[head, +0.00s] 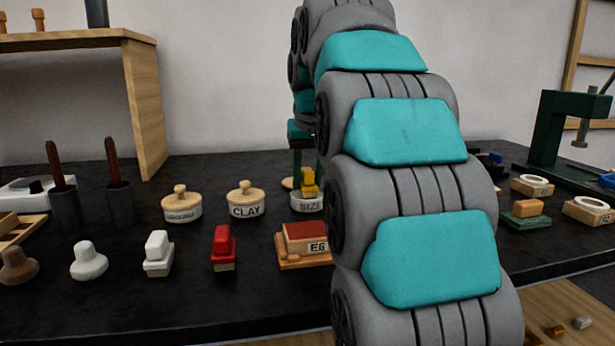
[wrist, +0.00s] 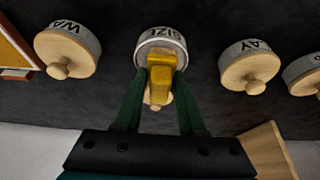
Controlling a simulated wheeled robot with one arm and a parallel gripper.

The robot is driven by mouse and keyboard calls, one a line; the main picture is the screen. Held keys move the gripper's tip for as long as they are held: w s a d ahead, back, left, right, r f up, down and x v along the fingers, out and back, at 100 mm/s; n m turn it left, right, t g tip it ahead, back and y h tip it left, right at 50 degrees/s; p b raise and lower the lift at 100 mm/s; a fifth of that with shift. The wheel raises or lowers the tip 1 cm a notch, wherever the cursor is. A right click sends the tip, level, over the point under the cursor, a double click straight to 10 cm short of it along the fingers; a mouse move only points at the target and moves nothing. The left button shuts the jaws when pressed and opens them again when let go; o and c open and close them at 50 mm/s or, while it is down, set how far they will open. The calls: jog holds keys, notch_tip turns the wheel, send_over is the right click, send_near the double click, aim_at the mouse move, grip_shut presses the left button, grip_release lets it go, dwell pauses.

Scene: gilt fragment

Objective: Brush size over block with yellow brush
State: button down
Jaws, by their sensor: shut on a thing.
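The yellow brush (head: 309,183) is between the green fingers of my gripper (wrist: 160,80), which is shut on it. It also shows in the wrist view (wrist: 161,68). The brush is at the opening of the white pot labelled SIZE (head: 308,204), which also shows in the wrist view (wrist: 160,41). I cannot tell whether its tip is inside the pot. A pale wooden lid (head: 287,183) lies behind the pot. My arm hides part of the block's right side.
Lidded pots, one labelled CLAY (head: 246,199), stand left of the SIZE pot. A red brush (head: 223,248) and a white brush (head: 158,253) stand at the front. A green press (head: 562,130) and small dishes are at right. Bare dark bench lies between them.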

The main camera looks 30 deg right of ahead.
aim_at(307, 169)
jog(key=shift+r+p, duration=1.25)
jog(key=shift+r, duration=1.05)
jog(key=shift+w+r, duration=0.1)
jog(key=shift+r, duration=1)
